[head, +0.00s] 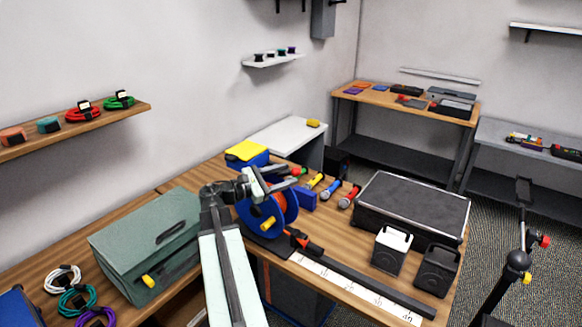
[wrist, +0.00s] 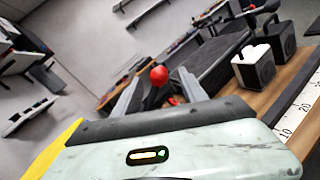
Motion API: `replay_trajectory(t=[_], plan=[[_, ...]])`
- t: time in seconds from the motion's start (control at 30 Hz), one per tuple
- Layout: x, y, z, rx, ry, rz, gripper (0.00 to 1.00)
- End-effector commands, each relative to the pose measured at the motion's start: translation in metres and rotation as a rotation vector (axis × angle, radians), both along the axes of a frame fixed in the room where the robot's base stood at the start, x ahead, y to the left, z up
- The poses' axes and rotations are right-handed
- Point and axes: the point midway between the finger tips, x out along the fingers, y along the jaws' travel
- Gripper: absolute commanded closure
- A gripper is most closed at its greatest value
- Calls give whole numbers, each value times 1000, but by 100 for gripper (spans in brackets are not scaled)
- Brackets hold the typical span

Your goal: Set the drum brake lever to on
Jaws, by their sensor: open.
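The blue cable drum (head: 286,207) stands on the wooden bench in the head view, partly behind my arm. A yellow grip (head: 268,223) shows on its near side. A red ball knob (head: 298,171), seemingly the brake lever's end, shows just above the drum. My gripper (head: 283,177) is over the drum with its fingers pointing toward the knob. In the wrist view the red knob (wrist: 159,75) appears between the two open fingertips, and I see nothing held. I cannot tell whether the fingers touch it. The lever's shaft and its on or off marks are hidden.
A blue box with a yellow lid (head: 246,151) stands behind the drum. Several coloured connectors (head: 331,189) lie to the right, before a black case (head: 412,206). A white cube (head: 390,249) and black cube (head: 437,268) stand near a ruler strip (head: 345,287). A green case (head: 145,245) is left.

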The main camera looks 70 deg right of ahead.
Motion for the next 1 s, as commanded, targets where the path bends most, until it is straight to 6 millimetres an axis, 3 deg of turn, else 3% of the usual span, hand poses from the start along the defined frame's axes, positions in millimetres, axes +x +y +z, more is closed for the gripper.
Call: replay_trajectory(t=[0.17, 0.57, 0.9, 1.0], plan=[[-2, -5, 1, -2, 7, 3, 50], [-38, -53, 1, -2, 4, 11, 50], [-41, -57, 1, -1, 3, 14, 50], [-41, -57, 1, -1, 3, 14, 78]])
